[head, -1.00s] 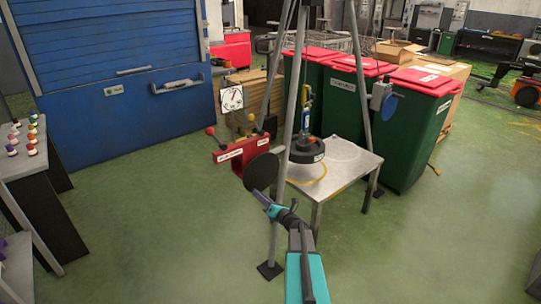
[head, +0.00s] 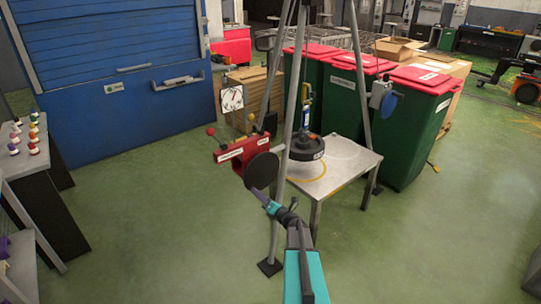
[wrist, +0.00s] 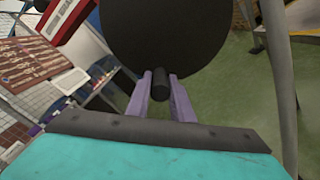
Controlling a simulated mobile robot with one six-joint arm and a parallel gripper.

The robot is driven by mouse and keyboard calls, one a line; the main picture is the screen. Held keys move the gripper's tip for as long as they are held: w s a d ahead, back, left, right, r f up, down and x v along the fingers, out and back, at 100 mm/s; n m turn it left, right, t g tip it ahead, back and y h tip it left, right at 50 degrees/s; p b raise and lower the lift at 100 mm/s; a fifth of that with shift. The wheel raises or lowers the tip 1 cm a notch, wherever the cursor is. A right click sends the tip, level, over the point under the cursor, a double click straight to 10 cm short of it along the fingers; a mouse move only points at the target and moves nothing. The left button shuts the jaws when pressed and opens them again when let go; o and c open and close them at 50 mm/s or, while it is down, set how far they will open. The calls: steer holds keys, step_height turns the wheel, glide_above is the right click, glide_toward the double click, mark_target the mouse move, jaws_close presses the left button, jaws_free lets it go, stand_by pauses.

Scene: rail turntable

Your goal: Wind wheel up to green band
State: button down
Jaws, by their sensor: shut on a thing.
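My gripper (head: 261,194) is shut on the dark knob (wrist: 160,84) of a black crank disc (head: 262,169). In the wrist view the two purple fingers lie on either side of the knob, and the disc (wrist: 168,30) fills the top. The disc sits at the front of a red winch housing (head: 238,150) on the tripod leg. A white dial gauge (head: 232,98) with a red needle stands behind it; a green band is too small to make out. A black round load (head: 307,148) is under a blue-and-yellow hanging piece (head: 306,112), over the metal table.
The metal table (head: 345,165) carries a yellow ring marking. Grey tripod legs (head: 276,225) stand around it, one close to my gripper. Green bins with red lids (head: 410,130) stand behind at right. A bench (head: 28,165) stands at left. Green floor is open in front.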

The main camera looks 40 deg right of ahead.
steer(key=shift+w+a+r+m+p, duration=0.1)
steer(key=shift+a+r+m+p, duration=0.3)
steer(key=shift+r+m+p, duration=0.4)
steer(key=shift+w+a+r+m+p, duration=0.1)
steer(key=shift+a+r+m+p, duration=0.35)
steer(key=shift+p, duration=0.55)
steer(key=shift+d+r, duration=0.1)
steer(key=shift+r+p, duration=0.15)
steer(key=shift+p, duration=0.15)
steer(key=c, duration=1.4)
jaws_free()
steer(key=shift+o, duration=0.2)
steer(key=shift+f, duration=0.3)
steer(key=shift+s+m, duration=0.1)
steer(key=shift+m, duration=0.15)
steer(key=s+b, duration=0.1)
steer(key=s, duration=0.7)
steer(key=shift+a, duration=0.3)
